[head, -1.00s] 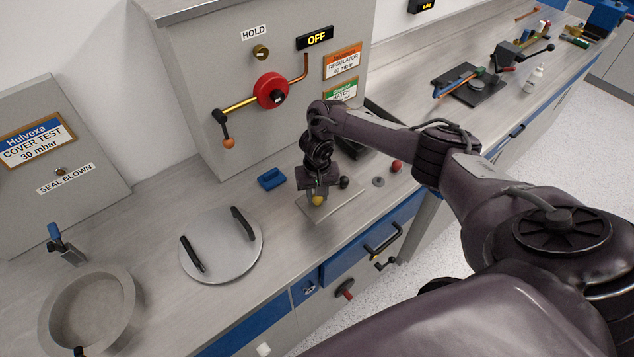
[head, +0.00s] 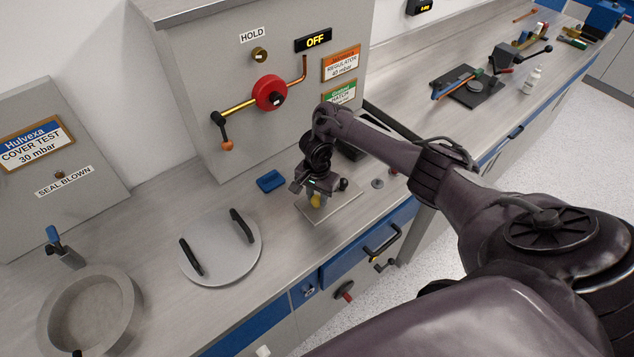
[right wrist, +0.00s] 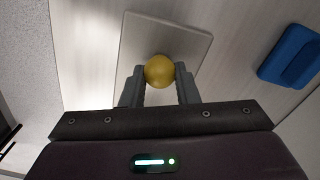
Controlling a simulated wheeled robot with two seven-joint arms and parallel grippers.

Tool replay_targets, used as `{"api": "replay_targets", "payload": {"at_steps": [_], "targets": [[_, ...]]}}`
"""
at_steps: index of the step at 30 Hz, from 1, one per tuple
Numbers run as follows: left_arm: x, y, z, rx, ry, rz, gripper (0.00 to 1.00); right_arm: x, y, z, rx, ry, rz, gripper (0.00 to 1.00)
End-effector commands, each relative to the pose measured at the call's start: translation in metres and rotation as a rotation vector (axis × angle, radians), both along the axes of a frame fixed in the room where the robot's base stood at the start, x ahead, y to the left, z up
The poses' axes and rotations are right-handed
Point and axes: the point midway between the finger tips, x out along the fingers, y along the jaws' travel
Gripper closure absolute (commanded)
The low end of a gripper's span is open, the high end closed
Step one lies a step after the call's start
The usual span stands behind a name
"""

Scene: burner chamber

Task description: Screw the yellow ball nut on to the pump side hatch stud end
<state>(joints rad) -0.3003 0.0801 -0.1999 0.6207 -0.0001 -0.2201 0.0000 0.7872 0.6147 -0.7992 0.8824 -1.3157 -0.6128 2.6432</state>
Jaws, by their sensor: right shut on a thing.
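The yellow ball nut (head: 315,201) is between the fingers of my right gripper (head: 314,197), over a pale square plate (head: 343,211) on the bench. The right wrist view shows the yellow ball (right wrist: 159,72) gripped between both fingertips (right wrist: 160,78), with the plate (right wrist: 190,42) behind it. I cannot tell whether the ball still touches the plate. A round ring-shaped opening (head: 130,290) is at the lower left, with a blue-tipped upright part (head: 53,236) behind it and a dark piece (head: 77,353) at its front edge. I cannot tell which is the pump side stud. My left gripper is out of view.
A round grey lid (head: 222,262) with two black handles lies left of the plate. A blue block (head: 270,181) lies behind the plate. A black ball (head: 343,184) and a grey disc (head: 377,183) are to the right. A control panel (head: 215,110) stands behind.

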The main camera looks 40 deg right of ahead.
Motion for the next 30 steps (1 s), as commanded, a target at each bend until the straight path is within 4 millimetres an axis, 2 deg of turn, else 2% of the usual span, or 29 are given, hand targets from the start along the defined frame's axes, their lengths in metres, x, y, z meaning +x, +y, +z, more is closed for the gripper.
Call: {"api": "replay_targets", "payload": {"at_steps": [6, 16, 17, 18, 22, 28, 30], "targets": [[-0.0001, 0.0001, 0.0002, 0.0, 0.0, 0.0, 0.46, 0.0004, -0.0007, 0.0013, 0.001, -0.003, -0.16, 1.0], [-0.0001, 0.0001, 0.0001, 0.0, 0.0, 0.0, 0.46, 0.0003, -0.0009, 0.0004, -0.001, -0.002, -0.157, 1.0], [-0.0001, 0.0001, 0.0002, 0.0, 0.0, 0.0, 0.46, 0.0004, -0.0009, 0.0006, -0.001, -0.002, -0.157, 0.68], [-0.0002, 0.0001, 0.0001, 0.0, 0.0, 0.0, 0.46, 0.0003, -0.0009, 0.0005, -0.001, -0.002, -0.157, 0.63], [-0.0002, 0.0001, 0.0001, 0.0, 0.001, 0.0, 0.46, 0.0, -0.0007, 0.0001, 0.0, -0.001, -0.156, 0.47], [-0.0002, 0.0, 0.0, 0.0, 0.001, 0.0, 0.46, -0.0004, -0.0004, -0.0004, 0.0, -0.001, -0.155, 0.46], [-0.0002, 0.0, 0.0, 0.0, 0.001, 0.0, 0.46, -0.0005, -0.0003, -0.0005, -0.001, 0.0, -0.155, 0.36]]}}
